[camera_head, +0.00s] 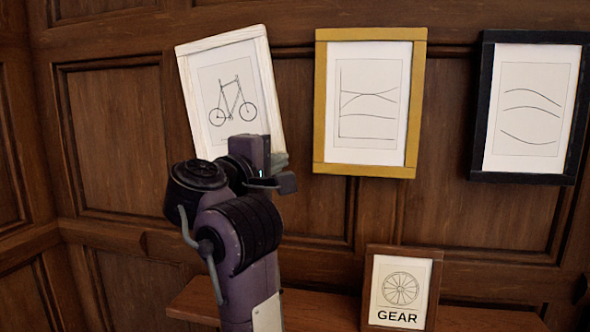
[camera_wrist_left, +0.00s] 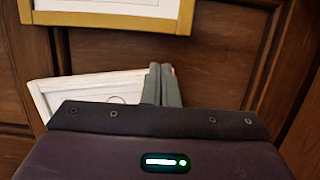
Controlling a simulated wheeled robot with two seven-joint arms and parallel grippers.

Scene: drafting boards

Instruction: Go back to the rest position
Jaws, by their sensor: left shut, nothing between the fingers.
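My left arm rises from the bottom of the head view, and its left gripper (camera_head: 277,166) is in front of the lower right corner of a white-framed bicycle drawing (camera_head: 262,62). That picture hangs tilted on the panelled wall. In the left wrist view the fingers of the left gripper (camera_wrist_left: 162,84) are together with nothing between them. The white frame (camera_wrist_left: 42,102) shows behind them, partly hidden by the gripper body. Whether the fingers touch the frame I cannot tell. My right gripper is not in view.
A yellow-framed curve drawing (camera_head: 320,100) and a black-framed one (camera_head: 483,100) hang to the right. Below, a brown-framed picture marked GEAR (camera_head: 402,280) stands at a wooden ledge (camera_head: 325,308). The wall between the pictures and ledge is bare.

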